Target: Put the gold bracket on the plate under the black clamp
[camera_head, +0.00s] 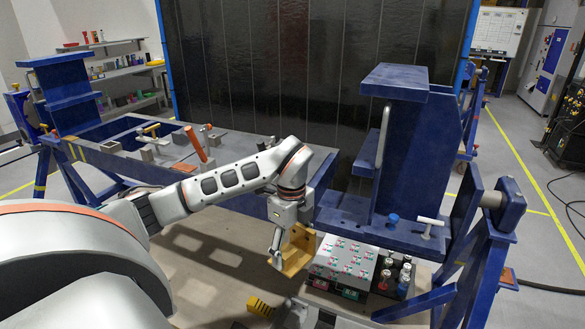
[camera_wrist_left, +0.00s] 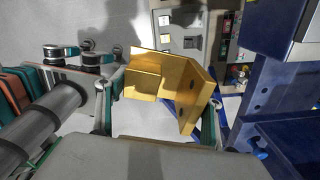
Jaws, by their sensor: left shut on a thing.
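The gold bracket (camera_head: 299,250) is an angled piece held in my left gripper (camera_head: 277,246), above the floor in front of the jig's blue frame. The left wrist view shows the bracket (camera_wrist_left: 197,92) between the two fingers of my left gripper (camera_wrist_left: 158,108), which is shut on it. Clamps stand on the grey jig table to the left, behind my left arm; one has an orange handle (camera_head: 196,144). My right gripper is not in view.
A control box (camera_head: 343,262) with buttons stands just right of the bracket, with several bottles or knobs (camera_head: 397,274) beside it. A tall blue upright (camera_head: 402,150) rises on the right. The jig's table edge (camera_head: 245,203) lies behind my left arm.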

